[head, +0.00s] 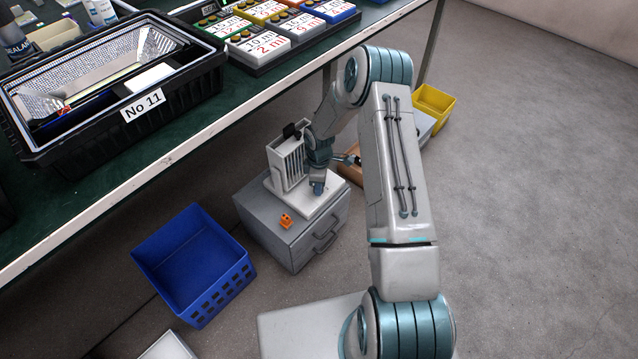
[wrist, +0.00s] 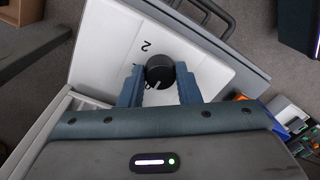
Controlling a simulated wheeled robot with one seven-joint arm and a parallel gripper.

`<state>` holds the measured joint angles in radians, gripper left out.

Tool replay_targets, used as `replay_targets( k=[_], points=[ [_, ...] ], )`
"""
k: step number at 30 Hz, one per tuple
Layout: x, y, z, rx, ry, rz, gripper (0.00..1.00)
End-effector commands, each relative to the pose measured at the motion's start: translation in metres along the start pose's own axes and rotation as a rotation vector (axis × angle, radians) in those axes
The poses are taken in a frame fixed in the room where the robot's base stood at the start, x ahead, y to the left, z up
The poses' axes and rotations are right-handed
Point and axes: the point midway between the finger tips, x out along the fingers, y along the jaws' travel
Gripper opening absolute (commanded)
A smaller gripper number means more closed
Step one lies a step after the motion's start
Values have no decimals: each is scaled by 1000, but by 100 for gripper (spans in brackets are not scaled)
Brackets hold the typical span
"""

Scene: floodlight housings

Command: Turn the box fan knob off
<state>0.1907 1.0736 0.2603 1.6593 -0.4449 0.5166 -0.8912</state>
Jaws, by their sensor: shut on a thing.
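The box fan (head: 289,160) is a white slatted box on a white base plate (head: 314,205), standing on a grey drawer cabinet under the green table. In the wrist view, the black round knob (wrist: 160,71) sits on the fan's white panel (wrist: 120,45). A numeral 2 and other dark marks show beside it, and a light pointer line shows on the knob. My gripper (wrist: 159,88) has its two blue-grey fingers on either side of the knob, shut on it. In the head view my gripper (head: 318,187) is low beside the fan, and the knob is hidden there.
A yellow bin (head: 434,104) is behind my arm. The green table (head: 200,125) edge overhangs close by; the right floor is clear.

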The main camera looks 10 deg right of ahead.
Motion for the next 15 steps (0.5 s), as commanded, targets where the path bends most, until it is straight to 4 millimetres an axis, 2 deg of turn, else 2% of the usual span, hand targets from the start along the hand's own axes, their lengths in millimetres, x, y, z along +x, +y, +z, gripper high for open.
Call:
replay_targets(
  k=[10,11,12,13,15],
  points=[
    [-1,1,-3,-5,4,3,7],
    [-1,1,-3,-5,4,3,35],
    [-1,0,-3,-5,4,3,47],
    [-1,0,-2,-5,3,3,52],
    [-1,0,-2,-4,3,2,52]
  ],
)
